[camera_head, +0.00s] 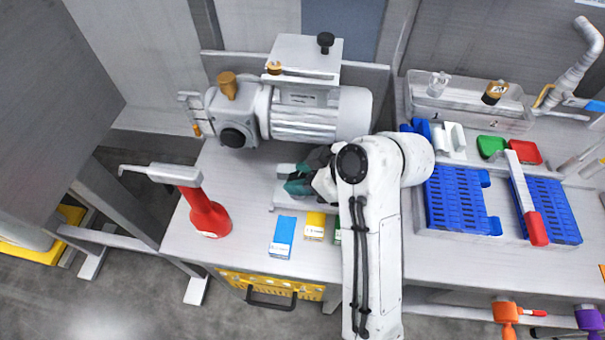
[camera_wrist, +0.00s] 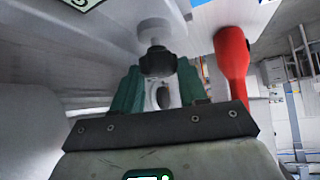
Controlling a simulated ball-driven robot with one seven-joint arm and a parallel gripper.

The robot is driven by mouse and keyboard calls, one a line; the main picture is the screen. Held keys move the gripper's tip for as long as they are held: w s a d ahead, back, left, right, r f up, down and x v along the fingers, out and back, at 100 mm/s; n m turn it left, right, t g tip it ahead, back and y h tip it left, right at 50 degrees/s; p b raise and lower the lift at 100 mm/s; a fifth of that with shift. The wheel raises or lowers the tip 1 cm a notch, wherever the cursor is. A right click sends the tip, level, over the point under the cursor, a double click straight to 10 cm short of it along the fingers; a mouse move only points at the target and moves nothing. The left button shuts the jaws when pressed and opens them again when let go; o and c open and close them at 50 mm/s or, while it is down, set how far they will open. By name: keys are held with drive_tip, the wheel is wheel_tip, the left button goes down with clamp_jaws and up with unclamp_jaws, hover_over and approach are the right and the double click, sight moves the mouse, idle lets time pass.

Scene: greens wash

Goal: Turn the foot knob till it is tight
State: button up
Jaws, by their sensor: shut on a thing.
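The foot knob (camera_wrist: 157,61) is a dark, lobed knob in the wrist view, just below a pale round foot (camera_wrist: 153,30) on a short stem. My gripper (camera_wrist: 158,80) has its two teal fingers on either side of the knob, shut on it. In the head view my gripper (camera_head: 299,184) is low in front of the grey motor-like machine (camera_head: 305,113), and my white arm reaches in from the front. The knob is hidden there by the gripper and machine. I cannot tell how tight the knob is.
A red bottle (camera_head: 206,215) with a grey spout stands at left on the bench. Blue (camera_head: 282,238) and yellow (camera_head: 315,226) boxes lie in front of my gripper. Blue racks (camera_head: 457,200) fill the right. The bench's front left is fairly clear.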

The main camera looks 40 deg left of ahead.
drive_tip(key=shift+w+r+n+g, duration=0.15)
drive_tip(key=shift+n+g, duration=0.35)
drive_tip(key=shift+n, duration=0.1)
drive_tip(key=shift+c, duration=0.3)
drive_tip(key=shift+n+g+h, duration=0.4)
drive_tip(key=shift+n+g, duration=0.1)
drive_tip(key=shift+n, duration=0.2)
drive_tip(key=o, duration=1.1)
drive_tip(key=shift+c, duration=0.2)
drive_tip(key=v, duration=1)
drive_tip(key=shift+d, duration=0.25)
drive_tip(key=shift+w+r, duration=0.1)
